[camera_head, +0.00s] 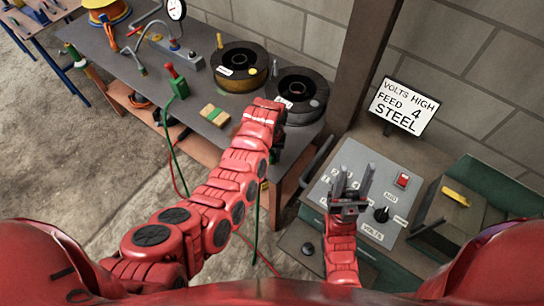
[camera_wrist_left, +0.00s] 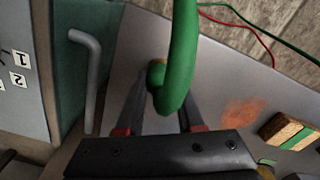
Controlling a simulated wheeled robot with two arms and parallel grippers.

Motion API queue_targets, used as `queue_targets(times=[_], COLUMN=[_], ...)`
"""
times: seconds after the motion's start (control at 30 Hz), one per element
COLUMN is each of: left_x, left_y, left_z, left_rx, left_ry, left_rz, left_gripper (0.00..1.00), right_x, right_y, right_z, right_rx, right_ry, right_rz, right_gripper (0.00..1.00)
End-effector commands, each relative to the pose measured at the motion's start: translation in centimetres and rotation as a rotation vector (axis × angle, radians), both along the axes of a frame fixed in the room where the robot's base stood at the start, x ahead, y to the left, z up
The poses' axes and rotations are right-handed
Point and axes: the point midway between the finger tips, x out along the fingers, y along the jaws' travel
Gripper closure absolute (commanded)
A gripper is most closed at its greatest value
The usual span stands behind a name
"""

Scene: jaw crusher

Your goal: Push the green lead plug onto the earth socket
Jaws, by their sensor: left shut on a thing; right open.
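The green lead plug (camera_wrist_left: 178,65) fills the middle of the left wrist view as a thick, bent green body. My left gripper (camera_wrist_left: 160,88) is shut on it, one dark finger on each side. In the head view my left wrist hides most of that gripper and the plug near the bench's right end. A green lead (camera_head: 257,222) hangs below there. A small brassy patch shows beside the plug; I cannot tell whether it is the earth socket, which I cannot make out elsewhere. My right gripper (camera_head: 352,180) is open and empty above the grey control panel (camera_head: 360,165).
Two dark reels (camera_head: 238,68) stand on the grey bench (camera_head: 110,50), with a green clamp (camera_head: 178,88) and a green-banded block (camera_head: 214,115) before them. A sign (camera_head: 402,107) stands behind the panel. A bent grey handle (camera_wrist_left: 88,75) lies left of the plug.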

Motion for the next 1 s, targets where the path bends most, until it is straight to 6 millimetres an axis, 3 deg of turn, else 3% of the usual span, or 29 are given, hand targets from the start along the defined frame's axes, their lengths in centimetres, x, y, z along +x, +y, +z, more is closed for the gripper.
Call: queue_targets(times=[0.33, 0.5, 0.67, 0.7, 0.77, 1.0], left_x=[0.1, 0.2, -3.1, -4.3, -6.1, -12.0], left_y=[-0.1, -0.1, -0.9, -1.2, -1.5, -3.2], left_z=[0.9, 3.2, 3.6, 4.7, 4.8, 4.8], left_rx=[-0.002, -0.004, -0.003, -0.003, -0.004, -0.003], left_ry=[-0.004, -0.011, 0.0, 0.004, 0.008, 0.004], left_rz=[0.0, 0.002, 0.001, -0.002, 0.001, -0.002], left_gripper=[1.0, 1.0, 1.0, 1.0, 1.0, 1.0], right_x=[0.0, 0.0, 0.0, 0.0, 0.0, 0.0], right_y=[0.0, 0.0, 0.0, 0.0, 0.0, 0.0], right_z=[-0.8, -2.8, -2.7, -0.7, 0.4, 1.6], right_rx=[0.0, 0.0, 0.0, 0.0, 0.0, 0.0], right_ry=[0.0, 0.0, 0.0, 0.001, -0.001, 0.0], right_rz=[0.0, 0.0, 0.0, 0.0, 0.0, 0.0], right_gripper=[0.5, 0.5, 0.5, 0.5, 0.5, 0.5])
